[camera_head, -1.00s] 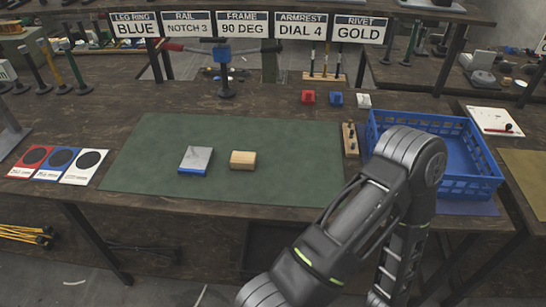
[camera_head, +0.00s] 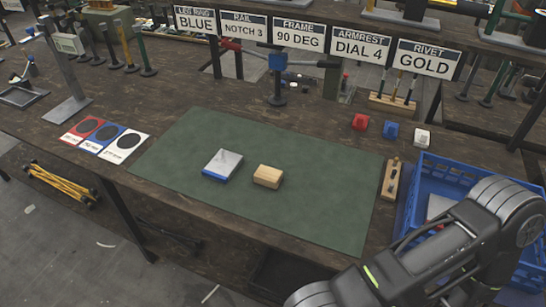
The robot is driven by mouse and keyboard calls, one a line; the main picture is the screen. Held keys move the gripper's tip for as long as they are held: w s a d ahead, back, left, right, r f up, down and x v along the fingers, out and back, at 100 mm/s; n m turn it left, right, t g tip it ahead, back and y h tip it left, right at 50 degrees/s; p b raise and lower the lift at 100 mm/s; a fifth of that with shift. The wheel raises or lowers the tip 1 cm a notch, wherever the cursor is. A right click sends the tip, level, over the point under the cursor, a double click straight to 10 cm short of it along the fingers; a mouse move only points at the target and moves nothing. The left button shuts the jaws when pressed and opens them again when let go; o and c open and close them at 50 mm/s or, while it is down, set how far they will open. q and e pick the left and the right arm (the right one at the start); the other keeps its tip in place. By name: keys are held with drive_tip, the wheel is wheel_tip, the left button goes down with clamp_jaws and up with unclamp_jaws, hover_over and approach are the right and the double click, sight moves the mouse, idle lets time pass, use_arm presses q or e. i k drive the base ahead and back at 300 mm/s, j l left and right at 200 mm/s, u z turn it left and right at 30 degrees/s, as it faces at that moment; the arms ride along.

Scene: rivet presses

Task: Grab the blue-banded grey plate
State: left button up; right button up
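The blue-banded grey plate (camera_head: 223,164) lies on the green mat (camera_head: 300,213), left of the mat's middle. Its grey top faces up and a blue band shows along its front edge. A tan wooden block (camera_head: 268,176) lies just to its right, apart from it. One of my arms comes in from the lower right, over the front of the blue crate. No gripper fingers show in the picture, and nothing touches the plate.
The blue crate (camera_head: 435,166) stands at the right, partly hidden by my arm. Small red (camera_head: 360,122), blue (camera_head: 391,130) and white (camera_head: 422,137) blocks sit behind the mat. Red, blue and white cards (camera_head: 124,146) lie left of it. Signs (camera_head: 299,34) stand at the back.

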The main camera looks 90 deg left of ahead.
sight(223, 166)
drive_tip(key=i+j+u, duration=0.15)
drive_tip(key=i, duration=0.2)
drive_tip(key=u, duration=3.45)
drive_tip(key=j+z, duration=0.1)
drive_tip(key=z, duration=0.3)
drive_tip(key=j+z, duration=0.15)
drive_tip(key=z, duration=0.25)
drive_tip(key=j+z, duration=0.1)
drive_tip(key=z, duration=0.3)
drive_tip(key=j+z, duration=0.15)
drive_tip(key=z, duration=0.25)
drive_tip(key=j+z, duration=0.15)
drive_tip(key=z, duration=0.3)
drive_tip(key=k+j+z, duration=0.25)
drive_tip(key=j, duration=0.25)
drive_tip(key=k+j+z, duration=0.2)
drive_tip(key=j, duration=0.3)
drive_tip(key=k+j+z, duration=0.25)
drive_tip(key=k+j, duration=0.3)
drive_tip(key=j, duration=0.15)
drive_tip(key=i+j, duration=0.15)
